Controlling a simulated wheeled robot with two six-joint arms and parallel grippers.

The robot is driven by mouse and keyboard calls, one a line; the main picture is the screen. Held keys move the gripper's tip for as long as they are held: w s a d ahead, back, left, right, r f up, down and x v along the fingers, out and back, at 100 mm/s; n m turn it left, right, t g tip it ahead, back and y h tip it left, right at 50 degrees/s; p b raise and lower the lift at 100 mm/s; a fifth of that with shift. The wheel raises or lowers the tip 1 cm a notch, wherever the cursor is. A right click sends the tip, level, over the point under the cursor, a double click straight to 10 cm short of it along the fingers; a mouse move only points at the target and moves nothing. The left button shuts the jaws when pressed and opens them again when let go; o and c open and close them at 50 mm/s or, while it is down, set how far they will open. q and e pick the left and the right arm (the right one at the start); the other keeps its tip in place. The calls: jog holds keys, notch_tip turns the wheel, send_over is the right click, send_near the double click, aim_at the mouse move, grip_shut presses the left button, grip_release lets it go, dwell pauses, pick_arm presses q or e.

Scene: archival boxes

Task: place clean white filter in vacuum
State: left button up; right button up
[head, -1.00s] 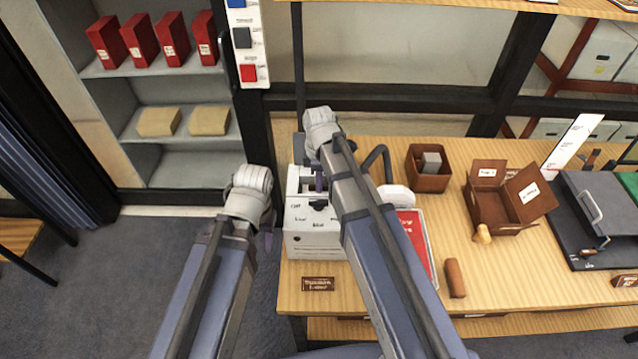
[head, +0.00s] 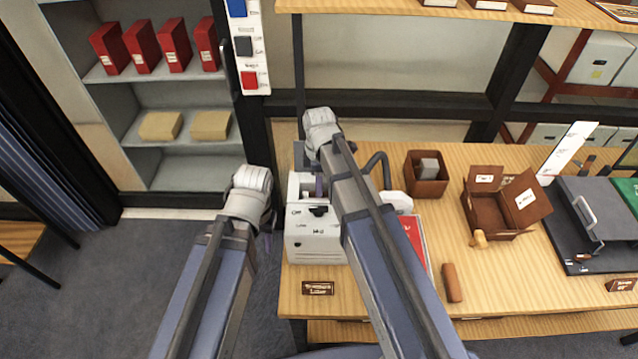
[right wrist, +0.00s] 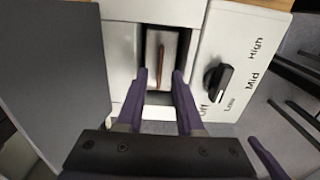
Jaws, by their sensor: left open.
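The white vacuum (head: 314,247) stands at the left end of the wooden table, with a black dial (right wrist: 217,82) beside an open slot. In the right wrist view a pale, greyish-white filter block (right wrist: 153,50) with a brown upright ridge sits in the slot. I cannot tell if it is clean. My right gripper (right wrist: 159,78) is open, its two purple fingers at the slot mouth either side of the ridge, with a visible gap. In the head view my right arm hides part of the vacuum. My left gripper (head: 267,242) hangs left of the vacuum, mostly hidden by its wrist.
A black hose (head: 378,160) curves behind the vacuum. A red sign (head: 414,240), a brown box (head: 427,182), an open brown box (head: 488,212) and a brown cylinder (head: 452,283) lie to the right. A grey shelf (head: 190,160) stands at left, with clear floor before it.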

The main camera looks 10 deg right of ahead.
notch_tip(320, 180, up, 10)
jog(key=p, duration=0.9)
jog(key=s+a+m, duration=0.3)
jog(key=s+m, duration=0.3)
jog(key=s, duration=0.2)
jog(key=s+a+m+h, duration=0.1)
jog(key=s+a+m, duration=0.2)
jog(key=s+m, duration=0.3)
jog(key=shift+s+f, duration=0.15)
jog(key=shift+s, duration=0.75)
